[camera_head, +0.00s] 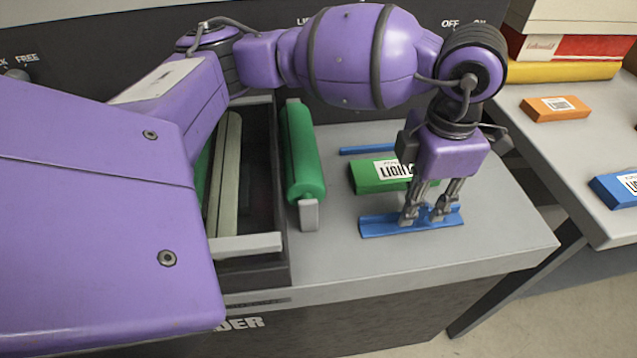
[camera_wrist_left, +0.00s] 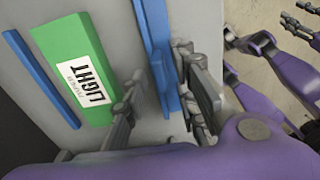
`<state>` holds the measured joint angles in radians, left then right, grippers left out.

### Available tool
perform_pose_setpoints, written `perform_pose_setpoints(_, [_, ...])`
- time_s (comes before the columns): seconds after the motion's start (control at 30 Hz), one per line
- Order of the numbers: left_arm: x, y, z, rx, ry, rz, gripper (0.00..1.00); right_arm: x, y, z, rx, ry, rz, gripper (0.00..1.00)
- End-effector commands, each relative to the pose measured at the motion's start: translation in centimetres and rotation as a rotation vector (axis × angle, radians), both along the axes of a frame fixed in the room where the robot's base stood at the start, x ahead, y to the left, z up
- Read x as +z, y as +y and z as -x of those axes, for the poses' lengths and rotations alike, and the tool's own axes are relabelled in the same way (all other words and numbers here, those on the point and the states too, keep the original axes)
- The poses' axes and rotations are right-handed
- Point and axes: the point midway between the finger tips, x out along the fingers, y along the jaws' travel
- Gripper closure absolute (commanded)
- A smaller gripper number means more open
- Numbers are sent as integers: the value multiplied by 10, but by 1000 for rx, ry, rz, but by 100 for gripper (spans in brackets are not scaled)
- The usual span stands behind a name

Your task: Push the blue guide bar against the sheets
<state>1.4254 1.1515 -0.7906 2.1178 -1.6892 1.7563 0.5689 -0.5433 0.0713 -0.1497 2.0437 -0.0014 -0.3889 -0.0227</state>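The blue guide bar (camera_head: 378,226) lies on the grey table in front of the green sheet stack (camera_head: 366,178), which has a white LIGHT label. A gap shows between bar and stack. My left gripper (camera_head: 424,216) points down at the bar, its two fingers apart. In the left wrist view the bar (camera_wrist_left: 153,40) runs between the spread fingers (camera_wrist_left: 158,75); I cannot tell whether they touch it. The stack (camera_wrist_left: 75,50) is left of it there. A second, thin blue bar (camera_head: 366,150) lies behind the stack. My right gripper seems to show at the wrist view's upper right (camera_wrist_left: 300,20), its state unclear.
A green roller (camera_head: 302,150) stands left of the stack, beside the dark machine trough (camera_head: 262,185). The grey tabletop in front of the bar is clear.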

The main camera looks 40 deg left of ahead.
Motion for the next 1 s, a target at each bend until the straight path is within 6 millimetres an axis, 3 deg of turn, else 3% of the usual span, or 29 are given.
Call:
perform_pose_setpoints(0.03, [0,0,0,0,0,0,84,0,0,0,0,0,0,60])
perform_pose_setpoints(0.17, [0,0,0,0,-1,1,100,0,0,-1,0,-2,0,60])
perform_pose_setpoints(0.53, [1,3,-3,2,-1,0,100,2,2,-11,5,-19,-3,60])
perform_pose_setpoints(0.83, [-1,57,-45,9,-3,-2,100,-12,3,-4,5,-2,-4,60])
perform_pose_setpoints(1.0, [1,75,-60,4,-4,-1,100,-13,4,-3,6,-1,-5,60])
